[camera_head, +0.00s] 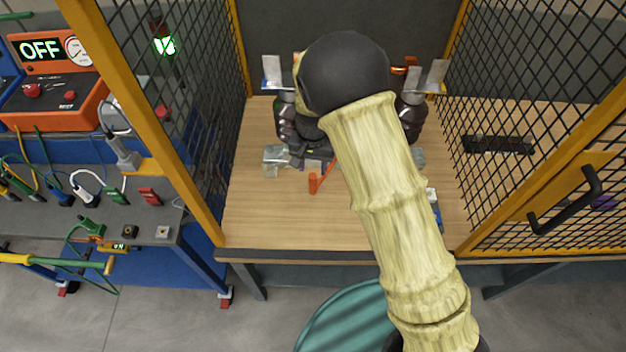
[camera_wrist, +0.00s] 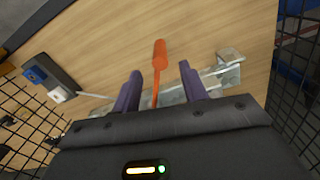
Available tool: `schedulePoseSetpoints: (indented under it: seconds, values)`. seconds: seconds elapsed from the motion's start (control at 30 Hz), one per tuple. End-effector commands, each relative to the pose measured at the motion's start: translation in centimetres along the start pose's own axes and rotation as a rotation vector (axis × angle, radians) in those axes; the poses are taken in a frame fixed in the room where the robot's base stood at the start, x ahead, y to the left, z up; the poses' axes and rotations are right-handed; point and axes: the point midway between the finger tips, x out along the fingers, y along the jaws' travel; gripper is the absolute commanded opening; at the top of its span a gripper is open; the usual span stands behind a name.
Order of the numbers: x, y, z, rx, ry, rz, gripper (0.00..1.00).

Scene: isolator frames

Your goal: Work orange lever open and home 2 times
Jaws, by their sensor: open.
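The orange lever shows in the wrist view as a thick orange handle (camera_wrist: 160,54) on a thin orange rod that runs back between my fingers. In the head view its handle (camera_head: 313,184) stands out in front of the machine, with the rod slanting up to the right. My gripper (camera_wrist: 160,71) is open, with one purple finger on each side of the rod. The handle's end lies beyond the fingertips. I cannot tell whether a finger touches the rod. In the head view my arm hides much of the gripper and the lever's base.
A grey metal plate (camera_wrist: 229,70) lies beside the right finger. A dark block with blue and white parts (camera_wrist: 47,82) is at the left of the wrist view. Mesh walls (camera_head: 208,110) flank the wooden table (camera_head: 260,225), whose front is clear. A black-handled mesh door (camera_head: 560,205) stands right.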

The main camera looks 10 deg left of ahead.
Motion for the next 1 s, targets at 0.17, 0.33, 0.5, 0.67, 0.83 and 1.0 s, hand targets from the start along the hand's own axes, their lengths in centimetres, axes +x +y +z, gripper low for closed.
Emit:
schedulePoseSetpoints:
  seconds: [0.17,0.33,0.5,0.67,0.83,1.0]
  values:
    - [3.2,0.1,0.1,0.000,-0.003,0.002,0.43]
    - [6.0,0.1,0.1,0.000,-0.003,0.002,0.43]
    - [7.7,0.0,0.0,0.000,-0.001,0.000,0.43]
    - [8.1,0.0,0.0,-0.001,0.001,0.000,0.43]
    - [8.1,0.0,0.0,-0.001,0.001,0.000,0.43]
    - [8.1,0.0,0.0,-0.001,0.001,0.000,0.12]
